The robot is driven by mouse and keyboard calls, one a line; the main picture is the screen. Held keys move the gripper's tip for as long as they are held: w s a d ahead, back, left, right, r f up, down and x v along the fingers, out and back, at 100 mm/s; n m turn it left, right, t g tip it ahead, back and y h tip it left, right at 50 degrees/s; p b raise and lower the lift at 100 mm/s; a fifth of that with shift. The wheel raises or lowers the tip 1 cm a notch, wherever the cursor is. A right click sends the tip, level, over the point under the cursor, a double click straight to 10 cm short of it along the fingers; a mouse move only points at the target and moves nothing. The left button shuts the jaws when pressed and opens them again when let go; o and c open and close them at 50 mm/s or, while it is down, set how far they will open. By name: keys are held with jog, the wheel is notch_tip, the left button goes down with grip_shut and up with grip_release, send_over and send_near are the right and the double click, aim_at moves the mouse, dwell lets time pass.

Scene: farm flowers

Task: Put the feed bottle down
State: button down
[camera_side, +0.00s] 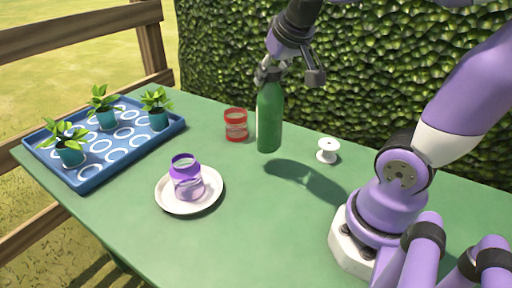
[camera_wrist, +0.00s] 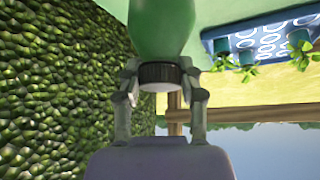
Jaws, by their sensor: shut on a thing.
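The feed bottle is a green bottle (camera_side: 269,118) hanging upright from my gripper (camera_side: 271,73) in the side view. Its base seems a little above the green table, with a shadow cast to its right. In the wrist view, my gripper (camera_wrist: 161,88) is shut on the neck end of the green bottle (camera_wrist: 163,30), around its dark ribbed cap (camera_wrist: 160,76). The bottle's base is out of the wrist view.
A red jar (camera_side: 236,125) stands just left of the bottle, and a white spool (camera_side: 327,150) stands to its right. A white saucer (camera_side: 214,199) holds a purple jar (camera_side: 187,178). A blue tray (camera_side: 84,181) holds three potted plants. The table's (camera_side: 260,235) front middle is clear. A hedge (camera_side: 380,65) rises behind.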

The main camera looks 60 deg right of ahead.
jog(key=shift+w+d+f, duration=0.1)
jog(key=shift+d+f, duration=0.3)
jog(key=shift+d, duration=0.25)
jog(key=shift+d+f, duration=0.35)
jog(key=shift+d, duration=0.25)
jog(key=shift+f, duration=2.1)
jog(key=shift+c, duration=2.2)
grip_release()
jog(key=shift+f, duration=0.1)
jog(key=shift+r, duration=0.4)
jog(key=v, duration=1.1)
jog(key=s+a+f+n+y, duration=0.2)
jog(key=a+f+n, duration=0.3)
jog(key=a+f, duration=0.3)
jog(key=shift+a+n+y, duration=0.3)
jog(key=shift+a+y, duration=0.5)
jog(key=shift+a, duration=0.05)
